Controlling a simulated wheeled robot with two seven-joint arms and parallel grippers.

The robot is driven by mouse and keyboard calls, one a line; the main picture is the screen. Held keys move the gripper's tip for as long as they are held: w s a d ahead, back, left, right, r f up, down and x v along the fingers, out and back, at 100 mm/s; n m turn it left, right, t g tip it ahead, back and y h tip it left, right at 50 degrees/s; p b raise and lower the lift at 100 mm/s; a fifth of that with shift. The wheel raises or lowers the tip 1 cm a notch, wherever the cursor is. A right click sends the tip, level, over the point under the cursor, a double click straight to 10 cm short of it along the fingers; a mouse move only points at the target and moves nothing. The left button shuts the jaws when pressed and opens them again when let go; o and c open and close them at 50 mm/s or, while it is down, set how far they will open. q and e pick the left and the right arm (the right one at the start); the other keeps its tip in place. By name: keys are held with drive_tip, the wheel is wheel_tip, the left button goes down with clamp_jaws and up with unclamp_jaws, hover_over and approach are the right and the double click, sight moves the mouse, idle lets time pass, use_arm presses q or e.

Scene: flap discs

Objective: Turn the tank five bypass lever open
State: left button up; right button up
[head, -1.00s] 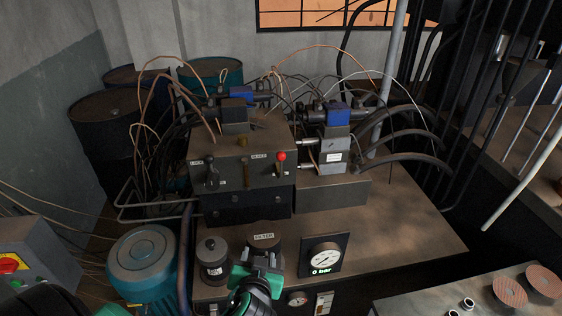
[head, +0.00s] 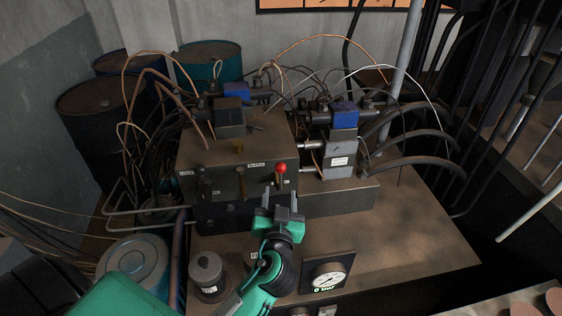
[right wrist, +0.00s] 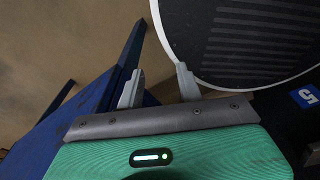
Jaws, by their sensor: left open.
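A dark metal valve block (head: 222,160) stands on the bench in the head view with several small levers on its front. One lever has a red knob (head: 281,168) and stands upright at the block's right end. A brass-coloured lever (head: 241,184) is to its left, and a black lever (head: 204,188) is further left. Small labels (head: 256,165) sit above them, too small to read surely. My left gripper (head: 280,196) is open and empty, fingers pointing at the block just below the red knob, apparently not touching it. My right gripper (right wrist: 159,70) is open and empty, away from the block.
Blue-topped valves (head: 343,113) with hoses and thin pipes crowd the block's top and right. A pressure gauge (head: 328,278) and a grey cap (head: 207,273) stand in front. The bench top (head: 400,240) at right is clear. A round dark disc (right wrist: 240,35) is beside my right fingers.

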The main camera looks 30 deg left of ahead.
sight(281, 171)
use_arm(q)
drive_tip(key=p+x, duration=0.1)
drive_tip(key=x, duration=0.3)
drive_tip(key=shift+r+p, duration=0.4)
drive_tip(key=x, duration=0.2)
drive_tip(key=p+x, duration=0.1)
drive_tip(key=x, duration=0.1)
drive_tip(key=p+x, duration=0.1)
drive_tip(key=x, duration=0.1)
drive_tip(key=shift+f, duration=0.3)
drive_tip(key=shift+w+a+p, duration=0.15)
drive_tip(key=shift+w+p, duration=0.1)
drive_tip(key=shift+p, duration=0.1)
drive_tip(key=shift+w+a+f, duration=0.1)
drive_tip(key=shift+w+f, duration=0.05)
drive_tip(key=shift+w, duration=0.1)
drive_tip(key=shift+c, duration=0.7)
clamp_jaws()
use_arm(e)
drive_tip(key=r, duration=0.5)
drive_tip(key=shift+s+d+r, duration=0.15)
drive_tip(key=shift+s+d, duration=0.05)
drive_tip(key=shift+s, duration=0.1)
